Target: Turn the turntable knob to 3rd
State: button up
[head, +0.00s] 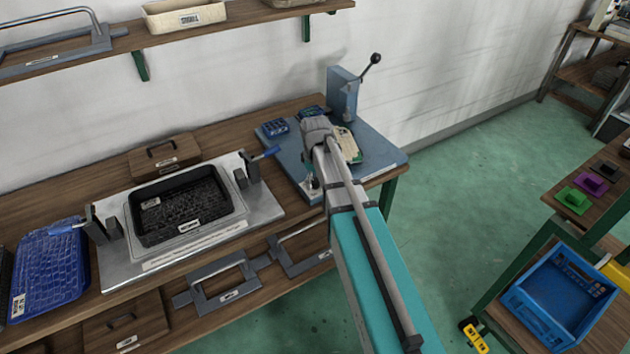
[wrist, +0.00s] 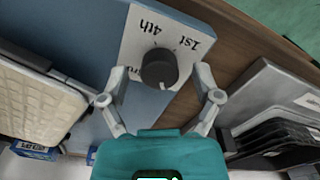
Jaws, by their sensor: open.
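The dark round knob (wrist: 158,68) sits on a white dial plate (wrist: 132,45) in the wrist view. The plate reads 4th and 1st, upside down in this view; another label at the left is partly covered by a finger. A small pale mark shows on the knob's lower edge in the picture. My gripper (wrist: 163,78) is open, with one finger on each side of the knob and visible gaps between. The plate is on a blue board (wrist: 75,25), which also shows in the head view (head: 385,160). There my arm hides most of the knob area.
A blue upright fixture with a black-balled lever (head: 342,95) stands at the board's back. A cream part (head: 347,145) lies on the board. Left on the bench (head: 60,195) is a black tray (head: 165,230) in a metal fixture. A blue crate (head: 560,295) is at the right.

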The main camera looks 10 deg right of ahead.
grip_shut()
jog(key=shift+m, duration=0.3)
jog(key=m, duration=0.6)
jog(key=shift+m, duration=0.3)
jog(key=m, duration=0.6)
jog(key=shift+m, duration=0.3)
dwell(0.4)
